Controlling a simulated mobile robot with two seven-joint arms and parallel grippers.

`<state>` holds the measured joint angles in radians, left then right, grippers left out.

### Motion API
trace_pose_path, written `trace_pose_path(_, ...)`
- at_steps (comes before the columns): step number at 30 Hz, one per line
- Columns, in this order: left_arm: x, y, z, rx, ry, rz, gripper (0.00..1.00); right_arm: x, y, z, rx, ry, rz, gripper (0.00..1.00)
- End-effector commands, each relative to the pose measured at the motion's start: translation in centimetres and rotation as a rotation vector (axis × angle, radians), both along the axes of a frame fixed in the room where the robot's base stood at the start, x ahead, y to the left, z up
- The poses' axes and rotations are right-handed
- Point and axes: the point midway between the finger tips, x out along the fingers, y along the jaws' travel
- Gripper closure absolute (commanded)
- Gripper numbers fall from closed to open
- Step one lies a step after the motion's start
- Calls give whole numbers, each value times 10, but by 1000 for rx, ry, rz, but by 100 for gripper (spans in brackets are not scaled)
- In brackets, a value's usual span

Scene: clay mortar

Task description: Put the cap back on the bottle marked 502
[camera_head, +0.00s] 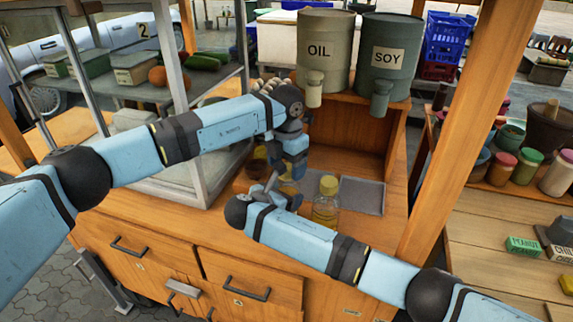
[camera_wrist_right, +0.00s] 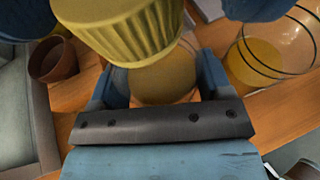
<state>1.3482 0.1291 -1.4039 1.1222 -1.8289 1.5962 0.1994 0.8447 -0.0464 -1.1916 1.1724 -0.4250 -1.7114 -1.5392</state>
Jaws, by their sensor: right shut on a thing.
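My right gripper (camera_head: 272,188) is low over the wooden counter. In the right wrist view it (camera_wrist_right: 157,85) is shut on a bottle with yellowish contents (camera_wrist_right: 165,78). A large ribbed yellow cap (camera_wrist_right: 125,28) shows above that bottle; I cannot tell whether it touches the neck. My left gripper (camera_head: 293,160) is just above the right one, pointing down; blurred blue parts flank the cap, but its jaws cannot be made out. The held bottle (camera_head: 288,182) is mostly hidden in the head view. No 502 mark is readable.
A yellow-capped bottle (camera_head: 325,203) stands right of my right gripper. A grey tray (camera_head: 365,196) lies behind it. OIL (camera_head: 326,50) and SOY (camera_head: 388,57) containers stand on a shelf behind. A brown cup (camera_wrist_right: 52,62) is at left in the wrist view. A wooden post (camera_head: 470,125) stands right.

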Motion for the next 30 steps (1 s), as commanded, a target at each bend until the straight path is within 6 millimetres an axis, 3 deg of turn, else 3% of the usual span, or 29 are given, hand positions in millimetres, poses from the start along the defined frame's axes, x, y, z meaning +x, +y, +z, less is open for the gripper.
trace_pose_path(8, 0, 0, 3, -1, -1, 1, 27, 0, 0, 0, 0, 0, 0, 94)
trace_pose_path(18, 0, 0, 42, 0, -1, 1, 27, 0, 0, 0, 0, 0, 0, 94)
trace_pose_path(26, 0, 0, 45, 1, 1, 1, 27, 0, 0, 0, 0, 0, 0, 94)
trace_pose_path(30, 0, 0, 45, 0, 0, 1, 0, 0, 0, 0, 0, 0, 0, 94)
